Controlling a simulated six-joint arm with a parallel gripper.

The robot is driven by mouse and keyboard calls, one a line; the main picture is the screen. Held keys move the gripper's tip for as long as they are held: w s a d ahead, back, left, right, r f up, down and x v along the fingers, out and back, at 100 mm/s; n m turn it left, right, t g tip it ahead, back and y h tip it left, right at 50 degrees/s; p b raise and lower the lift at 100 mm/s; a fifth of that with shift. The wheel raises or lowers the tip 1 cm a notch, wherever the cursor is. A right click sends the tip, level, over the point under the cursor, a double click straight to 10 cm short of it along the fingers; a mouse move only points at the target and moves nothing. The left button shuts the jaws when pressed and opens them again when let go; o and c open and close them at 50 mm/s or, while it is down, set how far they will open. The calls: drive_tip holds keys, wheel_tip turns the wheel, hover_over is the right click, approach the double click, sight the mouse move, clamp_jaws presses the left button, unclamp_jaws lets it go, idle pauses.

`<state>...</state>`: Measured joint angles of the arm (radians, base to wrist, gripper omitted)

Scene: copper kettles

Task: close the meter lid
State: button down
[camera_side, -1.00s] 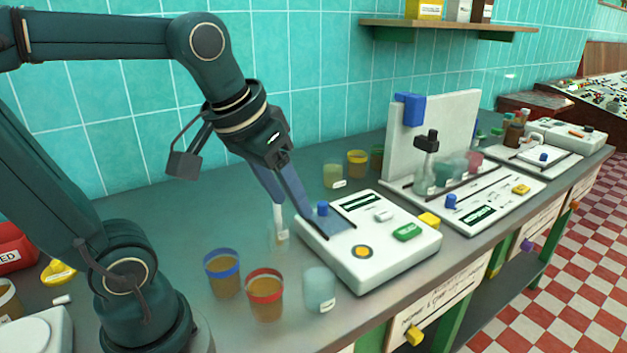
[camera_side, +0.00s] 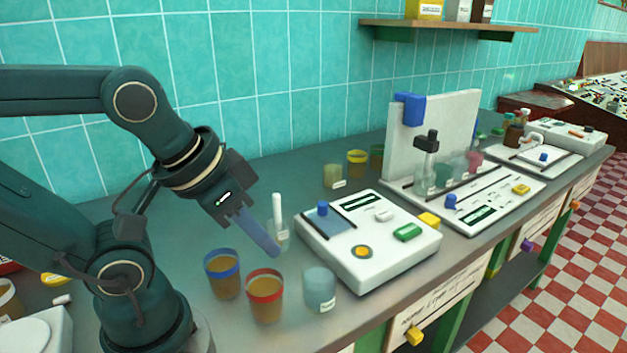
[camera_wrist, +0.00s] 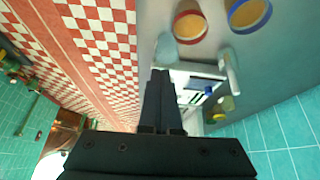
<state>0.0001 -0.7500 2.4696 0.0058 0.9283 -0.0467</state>
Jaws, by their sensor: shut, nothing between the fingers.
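The white meter (camera_side: 385,265) stands on the grey bench in the middle of the side view, with a green button and an orange round button on top. Its bluish lid panel (camera_side: 332,223) with a blue knob (camera_side: 323,208) lies flat on the meter's top left, by a dark slot. My gripper (camera_side: 268,246) is shut and empty, pointing down right, to the left of the meter and apart from the lid. In the wrist view my fingers (camera_wrist: 161,78) are together and partly cover the meter (camera_wrist: 196,72).
A clear glass with a white rod (camera_side: 279,237) stands close to my fingertips. A blue-rimmed cup (camera_side: 223,275), a red-rimmed cup (camera_side: 265,297) and a pale glass (camera_side: 319,290) stand in front. A second white instrument (camera_side: 500,190) stands to the right.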

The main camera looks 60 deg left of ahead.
drive_tip(key=w+a+r+n+y, duration=0.1)
drive_tip(key=w+a+r+n, duration=0.2)
drive_tip(key=w+r, duration=0.5)
drive_tip(key=n+g+y, duration=0.1)
drive_tip(key=n+y, duration=0.1)
drive_tip(key=n, duration=0.2)
hover_over(329, 215)
drive_tip(key=d, duration=0.2)
drive_tip(key=f, duration=0.2)
drive_tip(key=w+a+f, duration=0.1)
drive_tip(key=a+f, duration=0.1)
drive_tip(key=f, duration=0.3)
drive_tip(key=w+a+f+n+g, duration=0.1)
drive_tip(key=a+f, duration=0.2)
drive_tip(key=f, duration=0.2)
drive_tip(key=w+a+f+g, duration=0.1)
drive_tip(key=a+f, duration=0.1)
drive_tip(key=f, duration=0.3)
drive_tip(key=shift+w+a+f, duration=0.1)
drive_tip(key=shift+a+f, duration=0.15)
drive_tip(key=shift+f, duration=0.15)
drive_tip(key=shift+s+d, duration=1.3)
drive_tip(key=shift+d, duration=0.1)
